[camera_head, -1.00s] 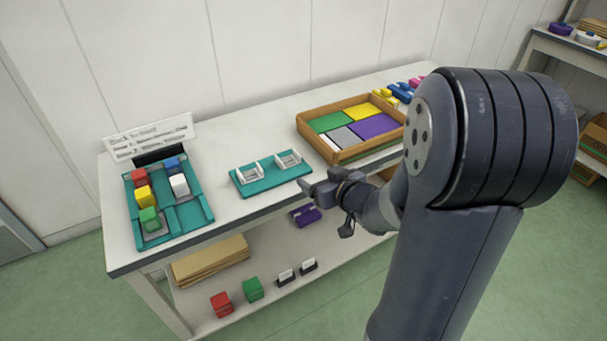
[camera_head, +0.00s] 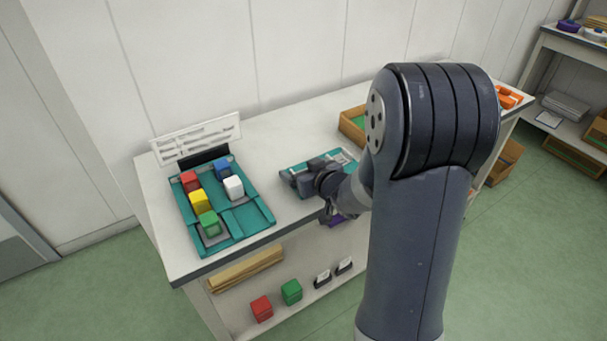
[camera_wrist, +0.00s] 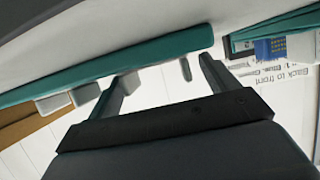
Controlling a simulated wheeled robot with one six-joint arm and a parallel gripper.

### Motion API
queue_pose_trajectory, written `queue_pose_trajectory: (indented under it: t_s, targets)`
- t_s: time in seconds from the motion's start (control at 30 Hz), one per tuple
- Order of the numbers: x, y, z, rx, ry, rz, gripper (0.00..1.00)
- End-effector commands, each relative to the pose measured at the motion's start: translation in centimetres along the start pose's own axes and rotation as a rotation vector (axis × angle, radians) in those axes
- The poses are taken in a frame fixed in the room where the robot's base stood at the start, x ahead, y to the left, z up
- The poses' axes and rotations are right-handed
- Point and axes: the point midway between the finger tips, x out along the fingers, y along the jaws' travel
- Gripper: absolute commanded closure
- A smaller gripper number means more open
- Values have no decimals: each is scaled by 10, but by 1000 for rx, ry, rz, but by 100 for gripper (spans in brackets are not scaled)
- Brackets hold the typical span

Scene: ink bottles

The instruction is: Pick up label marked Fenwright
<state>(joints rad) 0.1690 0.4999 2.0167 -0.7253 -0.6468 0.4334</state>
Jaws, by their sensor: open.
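No name Fenwright can be read in any view.
A larger teal tray (camera_head: 262,216) holds red, yellow, green, blue and white blocks, with a printed sign (camera_head: 195,138) behind it. A wooden tray (camera_head: 350,128) is partly hidden by my arm. Red (camera_head: 261,308) and green (camera_head: 291,291) blocks stand on the lower shelf.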

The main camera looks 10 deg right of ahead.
Motion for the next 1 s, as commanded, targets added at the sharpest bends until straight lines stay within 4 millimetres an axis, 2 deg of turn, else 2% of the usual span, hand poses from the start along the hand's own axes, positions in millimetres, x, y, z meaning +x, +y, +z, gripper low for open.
queue_pose_trajectory:
  t_s: [0.07, 0.63, 0.87, 1.0]
  targets:
    - [0, 0, 0, 0, 0, 0, 18]
    - [-1, 0, 0, 1, 0, 0, 65]
    - [-1, 0, -1, 0, 1, 0, 65]
    - [-7, 0, -17, -2, 5, 0, 65]
